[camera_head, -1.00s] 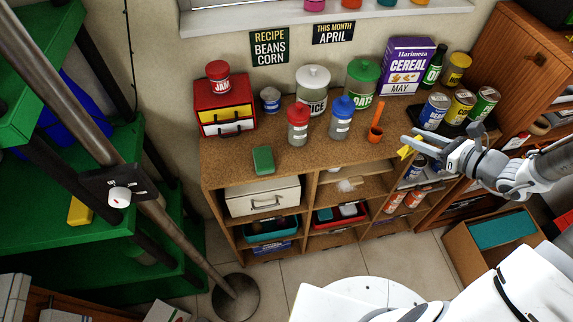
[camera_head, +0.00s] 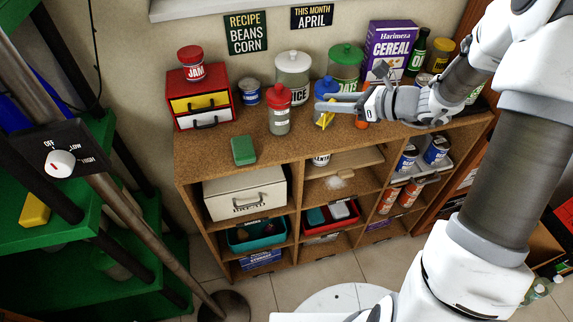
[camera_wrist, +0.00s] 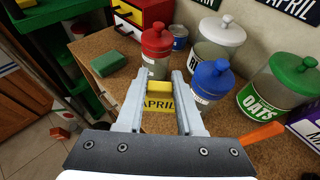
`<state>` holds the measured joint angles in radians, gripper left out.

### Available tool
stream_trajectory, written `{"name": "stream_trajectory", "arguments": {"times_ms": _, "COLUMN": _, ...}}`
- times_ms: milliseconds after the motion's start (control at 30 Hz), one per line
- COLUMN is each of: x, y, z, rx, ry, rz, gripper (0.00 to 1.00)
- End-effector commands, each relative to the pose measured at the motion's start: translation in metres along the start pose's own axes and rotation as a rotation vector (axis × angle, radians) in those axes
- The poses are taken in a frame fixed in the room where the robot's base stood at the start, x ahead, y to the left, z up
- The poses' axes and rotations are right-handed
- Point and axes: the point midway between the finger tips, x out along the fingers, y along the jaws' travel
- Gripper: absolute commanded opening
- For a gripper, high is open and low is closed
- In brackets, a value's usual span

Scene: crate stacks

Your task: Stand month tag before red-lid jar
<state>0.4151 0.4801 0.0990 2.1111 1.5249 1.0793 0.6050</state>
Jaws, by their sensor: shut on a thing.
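My gripper (camera_head: 326,108) is shut on the yellow month tag (camera_head: 325,120), above the counter in front of the blue-lid jar. In the wrist view the tag (camera_wrist: 158,105) sits between the fingers (camera_wrist: 157,80) and reads APRIL. The red-lid jar (camera_head: 279,116), clear with a label, stands on the counter left of my gripper. In the wrist view this jar (camera_wrist: 157,55) stands just beyond the fingertips. Whether the tag's lower edge touches the counter I cannot tell.
The blue-lid jar (camera_head: 325,90) stands close beside my fingers, with an orange scoop (camera_wrist: 258,135) to the right. RICE (camera_head: 293,75) and OATS (camera_head: 345,66) jars stand behind. A JAM jar (camera_head: 191,65) tops the red drawers (camera_head: 178,82). A green block (camera_head: 243,150) lies left; the counter front (camera_head: 275,155) is clear.

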Motion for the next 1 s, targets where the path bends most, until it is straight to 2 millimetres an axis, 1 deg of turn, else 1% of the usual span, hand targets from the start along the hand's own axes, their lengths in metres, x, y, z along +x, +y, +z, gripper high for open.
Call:
{"name": "stream_trajectory", "arguments": {"times_ms": 33, "x": 0.012, "y": 0.002, "z": -0.008, "rx": -0.011, "ry": -0.001, "rz": 0.006, "gripper": 0.00}}
{"name": "stream_trajectory", "arguments": {"times_ms": 267, "x": 0.036, "y": 0.015, "z": 0.003, "rx": -0.019, "ry": -0.001, "rz": 0.023, "gripper": 0.00}}
{"name": "stream_trajectory", "arguments": {"times_ms": 400, "x": 0.049, "y": 0.029, "z": 0.012, "rx": -0.023, "ry": -0.002, "rz": 0.034, "gripper": 0.00}}
{"name": "stream_trajectory", "arguments": {"times_ms": 600, "x": 0.060, "y": 0.048, "z": 0.025, "rx": -0.025, "ry": -0.002, "rz": 0.043, "gripper": 0.00}}
{"name": "stream_trajectory", "arguments": {"times_ms": 800, "x": 0.062, "y": 0.060, "z": 0.035, "rx": -0.023, "ry": 0.000, "rz": 0.049, "gripper": 0.00}}
{"name": "stream_trajectory", "arguments": {"times_ms": 900, "x": 0.064, "y": 0.062, "z": 0.034, "rx": -0.020, "ry": 0.001, "rz": 0.050, "gripper": 0.00}}
{"name": "stream_trajectory", "arguments": {"times_ms": 1000, "x": 0.068, "y": 0.062, "z": 0.023, "rx": -0.017, "ry": 0.002, "rz": 0.051, "gripper": 0.00}}
